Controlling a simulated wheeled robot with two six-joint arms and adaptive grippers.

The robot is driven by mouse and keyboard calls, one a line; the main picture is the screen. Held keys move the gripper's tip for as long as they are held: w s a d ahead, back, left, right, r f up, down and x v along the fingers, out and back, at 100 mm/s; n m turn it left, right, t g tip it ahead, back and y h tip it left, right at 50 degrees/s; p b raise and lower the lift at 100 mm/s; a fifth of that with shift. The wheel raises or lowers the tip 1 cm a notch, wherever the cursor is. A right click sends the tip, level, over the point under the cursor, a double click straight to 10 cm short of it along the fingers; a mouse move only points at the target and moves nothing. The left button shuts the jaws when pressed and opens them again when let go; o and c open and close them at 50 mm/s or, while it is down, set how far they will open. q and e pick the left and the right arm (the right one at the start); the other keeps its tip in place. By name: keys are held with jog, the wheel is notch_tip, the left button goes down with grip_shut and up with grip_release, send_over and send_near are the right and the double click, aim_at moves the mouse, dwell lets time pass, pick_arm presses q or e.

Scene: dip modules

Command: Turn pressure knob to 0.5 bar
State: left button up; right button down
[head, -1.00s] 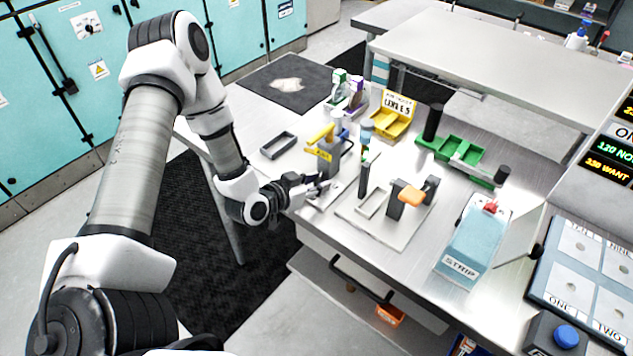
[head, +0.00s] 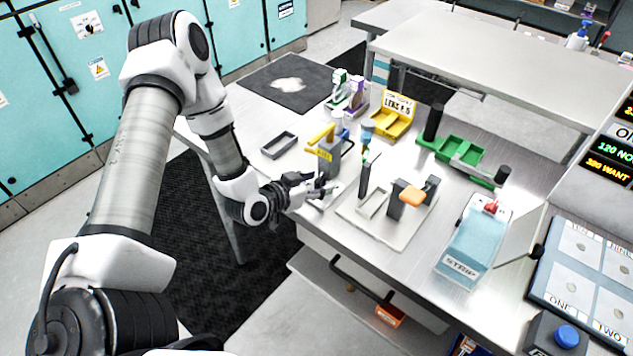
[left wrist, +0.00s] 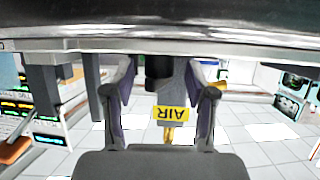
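The air regulator (head: 325,158) is a grey block with a yellow lever on top, standing near the left edge of the workbench. Its yellow AIR label (left wrist: 174,113) shows upside down in the left wrist view. A dark round knob (left wrist: 157,72) sticks out of the block there. My left gripper (head: 320,188) is low in front of the block. In the left wrist view its two fingers (left wrist: 160,95) stand on either side of the knob, with a gap visible on both sides. The knob's scale and pressure reading cannot be made out. My right gripper is not in view.
A plate with a grey post and orange handle (head: 411,195) stands just right of my left gripper. A grey tray (head: 280,145), a yellow bin (head: 395,118), a green fixture (head: 462,150) and a blue STRIP box (head: 472,245) are on the bench.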

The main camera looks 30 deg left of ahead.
pick_arm(q)
jog(key=v, duration=0.6)
jog(key=shift+s+a+r, duration=0.15)
jog(key=shift+s, duration=0.05)
jog(key=shift+s+r, duration=0.2)
jog(key=shift+s, duration=0.3)
